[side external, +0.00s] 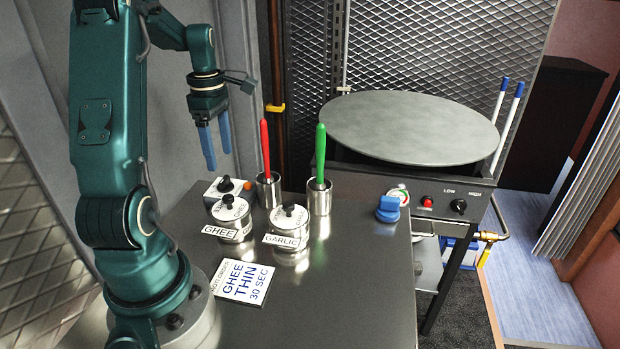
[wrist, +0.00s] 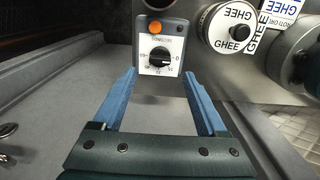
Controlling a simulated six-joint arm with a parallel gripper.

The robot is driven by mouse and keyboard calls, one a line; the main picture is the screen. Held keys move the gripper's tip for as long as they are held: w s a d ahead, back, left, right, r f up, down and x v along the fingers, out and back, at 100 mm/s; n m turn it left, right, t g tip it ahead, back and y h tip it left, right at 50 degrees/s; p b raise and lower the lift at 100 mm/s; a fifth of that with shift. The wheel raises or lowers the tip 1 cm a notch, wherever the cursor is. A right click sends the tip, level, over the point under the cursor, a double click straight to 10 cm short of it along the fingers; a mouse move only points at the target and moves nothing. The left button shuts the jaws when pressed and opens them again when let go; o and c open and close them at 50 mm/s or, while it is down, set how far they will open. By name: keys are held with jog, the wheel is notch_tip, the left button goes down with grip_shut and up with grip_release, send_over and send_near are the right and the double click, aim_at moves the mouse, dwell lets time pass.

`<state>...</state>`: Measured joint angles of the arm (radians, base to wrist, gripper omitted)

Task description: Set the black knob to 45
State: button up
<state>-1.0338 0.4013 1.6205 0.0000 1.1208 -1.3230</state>
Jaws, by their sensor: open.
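The black knob (wrist: 159,54) sits on a white dial face on a small grey timer box (wrist: 178,27) with an orange button (wrist: 155,27). The numbers around the dial are too small to read surely. In the side external view the knob (side external: 225,182) shows on the box behind the ghee pot. My gripper (side external: 218,160) is above the box in that view, its two blue fingers pointing down. In the wrist view my gripper (wrist: 160,80) is open and empty, with the knob between and beyond the fingertips, apart from both.
A ghee pot (side external: 231,220) and a garlic pot (side external: 289,228) stand close to the box. Steel cups hold a red brush (side external: 265,148) and a green brush (side external: 320,150). A card (side external: 244,283) lies in front; the steel table's right front (side external: 350,290) is clear.

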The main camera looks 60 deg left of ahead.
aim_at(224, 178)
jog(key=shift+f, duration=3)
jog(key=shift+c, duration=0.3)
grip_shut()
